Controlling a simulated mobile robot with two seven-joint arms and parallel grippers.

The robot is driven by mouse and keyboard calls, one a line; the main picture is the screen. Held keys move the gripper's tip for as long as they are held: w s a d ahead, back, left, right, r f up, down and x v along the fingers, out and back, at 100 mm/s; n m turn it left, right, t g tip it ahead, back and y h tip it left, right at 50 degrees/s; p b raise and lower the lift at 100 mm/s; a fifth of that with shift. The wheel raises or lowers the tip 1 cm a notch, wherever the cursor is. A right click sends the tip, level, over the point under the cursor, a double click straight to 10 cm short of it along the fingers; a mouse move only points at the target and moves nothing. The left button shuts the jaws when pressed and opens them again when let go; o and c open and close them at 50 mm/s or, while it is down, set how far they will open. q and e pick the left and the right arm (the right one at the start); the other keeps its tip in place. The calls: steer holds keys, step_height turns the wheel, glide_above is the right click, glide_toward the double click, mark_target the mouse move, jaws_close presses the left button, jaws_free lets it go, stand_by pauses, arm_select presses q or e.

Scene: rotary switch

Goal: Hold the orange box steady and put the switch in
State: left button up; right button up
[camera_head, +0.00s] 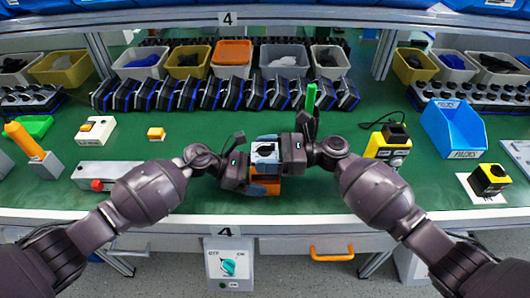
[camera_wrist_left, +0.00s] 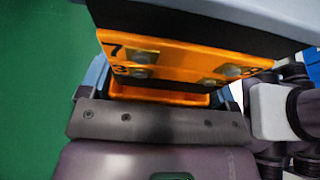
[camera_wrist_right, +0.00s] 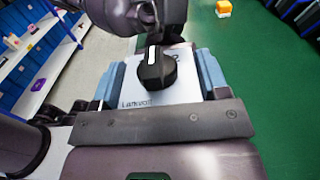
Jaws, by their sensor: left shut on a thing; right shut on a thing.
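The orange box (camera_head: 265,189) is held in my left gripper (camera_head: 262,181), above the front of the green bench. In the left wrist view the box (camera_wrist_left: 160,96) shows as an orange rim between the pale blue fingers. My right gripper (camera_head: 266,156) is shut on the switch (camera_head: 265,150), which has a pale face plate and a black knob. In the right wrist view the knob (camera_wrist_right: 155,70) has a white line. The switch's orange body (camera_wrist_left: 180,62), with numbered screw terminals, is directly above the box. Whether its bottom edge is inside the box is hidden.
A bright green upright piece (camera_head: 311,97) stands behind my right gripper. A yellow-and-black control box (camera_head: 388,147) and a blue bin (camera_head: 453,128) are on the right. A grey box with a red button (camera_head: 100,176) is on the left.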

mark_target(265, 145)
steer(key=shift+f, duration=2.3)
steer(key=o, duration=1)
steer(key=shift+c, duration=0.2)
steer(key=shift+o, duration=0.8)
step_height(265, 145, up, 10)
steer(key=shift+r, duration=0.1)
arm_select(q)
steer(key=o, duration=0.8)
steer(key=v, duration=1.2)
